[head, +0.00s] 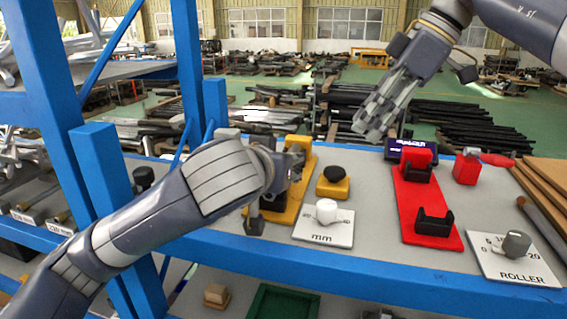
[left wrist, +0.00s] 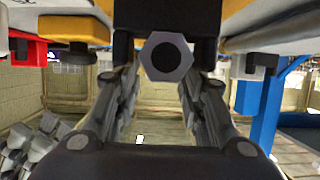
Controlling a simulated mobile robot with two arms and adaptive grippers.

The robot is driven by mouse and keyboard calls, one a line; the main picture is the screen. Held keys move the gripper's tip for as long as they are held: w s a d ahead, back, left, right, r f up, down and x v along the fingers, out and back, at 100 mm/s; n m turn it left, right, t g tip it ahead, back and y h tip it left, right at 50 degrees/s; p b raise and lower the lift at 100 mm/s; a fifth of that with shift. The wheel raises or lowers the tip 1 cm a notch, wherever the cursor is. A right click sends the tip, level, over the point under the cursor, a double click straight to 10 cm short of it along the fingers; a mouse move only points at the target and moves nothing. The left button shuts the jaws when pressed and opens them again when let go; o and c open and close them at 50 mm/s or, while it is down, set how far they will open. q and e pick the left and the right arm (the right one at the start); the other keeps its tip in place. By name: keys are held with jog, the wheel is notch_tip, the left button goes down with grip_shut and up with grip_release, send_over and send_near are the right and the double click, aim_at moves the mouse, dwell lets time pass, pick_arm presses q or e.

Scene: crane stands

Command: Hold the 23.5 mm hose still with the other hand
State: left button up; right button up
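My left gripper (head: 281,180) is at the yellow stand (head: 292,196) on the shelf, in front of it. In the left wrist view, a grey hexagonal fitting with a dark round centre (left wrist: 165,60) lies between the fingertips of my left gripper (left wrist: 163,76). Its fingers flank the fitting closely; whether they press on it I cannot tell. I cannot make out the 23.5 mm hose for certain; the arm and gripper cover much of that spot. My right gripper (head: 372,115) is in the air above the back of the shelf, apart from everything on it; its finger gap is unclear.
On the shelf are a yellow block with a black knob (head: 333,181), a white "mm" plate with a knob (head: 323,231), a red stand with black cradles (head: 413,221), a red block (head: 467,168) and a "ROLLER" plate (head: 510,267). Blue posts (head: 106,180) stand at the left.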

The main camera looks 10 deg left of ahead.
pick_arm(q)
jog(key=shift+x, duration=1.3)
grip_shut()
pick_arm(e)
jog(key=c, duration=0.8)
jog(key=shift+s+d+r+y, duration=0.25)
jog(key=shift+s+r+y, duration=0.25)
jog(key=shift+y, duration=0.2)
pick_arm(q)
jog(key=shift+r, duration=0.1)
pick_arm(e)
jog(key=shift+s+d+r+t+y, duration=0.15)
jog(key=shift+d+r+t+y, duration=0.1)
jog(key=shift+r, duration=0.35)
jog(key=shift+s+d+r+t+y, duration=0.2)
jog(key=shift+d+r+y, duration=0.1)
jog(key=shift+r, duration=0.25)
jog(key=shift+s+d+r+t+y, duration=0.15)
jog(key=shift+d+r+y, duration=0.1)
jog(key=shift+r, duration=0.35)
